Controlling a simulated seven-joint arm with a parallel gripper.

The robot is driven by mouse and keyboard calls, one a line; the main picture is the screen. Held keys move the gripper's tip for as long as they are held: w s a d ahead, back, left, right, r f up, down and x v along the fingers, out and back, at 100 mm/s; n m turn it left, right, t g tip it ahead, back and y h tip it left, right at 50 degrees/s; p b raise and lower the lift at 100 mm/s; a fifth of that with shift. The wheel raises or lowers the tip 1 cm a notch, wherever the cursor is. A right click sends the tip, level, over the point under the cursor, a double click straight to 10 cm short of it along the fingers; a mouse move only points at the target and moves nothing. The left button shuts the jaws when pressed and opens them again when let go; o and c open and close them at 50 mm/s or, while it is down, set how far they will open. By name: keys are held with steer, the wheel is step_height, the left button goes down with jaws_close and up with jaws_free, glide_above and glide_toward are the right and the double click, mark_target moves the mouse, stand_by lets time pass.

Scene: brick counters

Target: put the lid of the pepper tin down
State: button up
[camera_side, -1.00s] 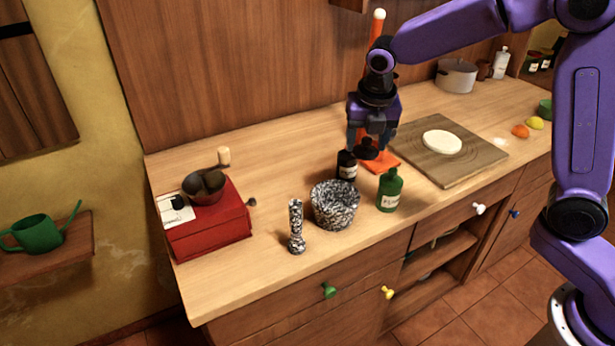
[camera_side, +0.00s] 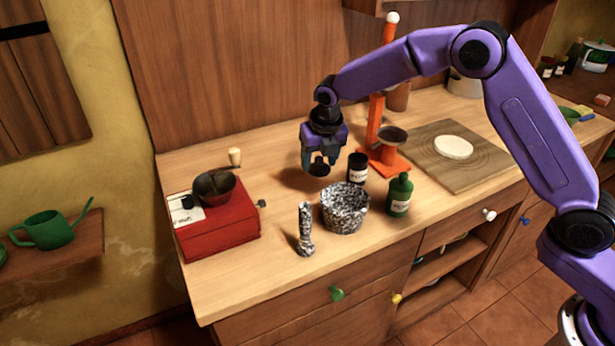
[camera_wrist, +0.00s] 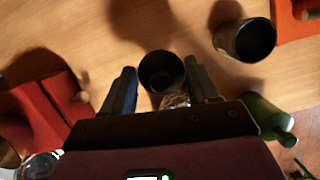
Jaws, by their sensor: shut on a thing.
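The lid of the pepper tin (camera_side: 319,170) is small, round and black. My gripper (camera_side: 320,160) points down and is shut on it. In the wrist view the lid (camera_wrist: 161,72) sits between the two fingers (camera_wrist: 160,85), its dark round face showing. It is low over bare counter; I cannot tell whether it touches the wood. The pepper tin (camera_side: 357,168), dark with a pale label, stands upright just right of my gripper. In the wrist view the tin (camera_wrist: 245,40) is at upper right, its dark open top showing.
The speckled mortar (camera_side: 345,210) and pestle (camera_side: 305,232) stand in front. A green bottle (camera_side: 399,196) and an orange stand (camera_side: 385,160) are to the right. A red grinder (camera_side: 217,222) is at left. Bare counter (camera_side: 275,170) lies between grinder and gripper.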

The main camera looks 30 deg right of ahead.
glide_above(306, 185)
steer(key=s, duration=0.1)
step_height(306, 185, down, 5)
steer(key=shift+a+r, duration=0.1)
steer(key=shift+f, duration=1.45)
steer(key=shift+f, duration=0.15)
steer(key=o, duration=1)
steer(key=v, duration=1.2)
steer(key=shift+r, duration=0.25)
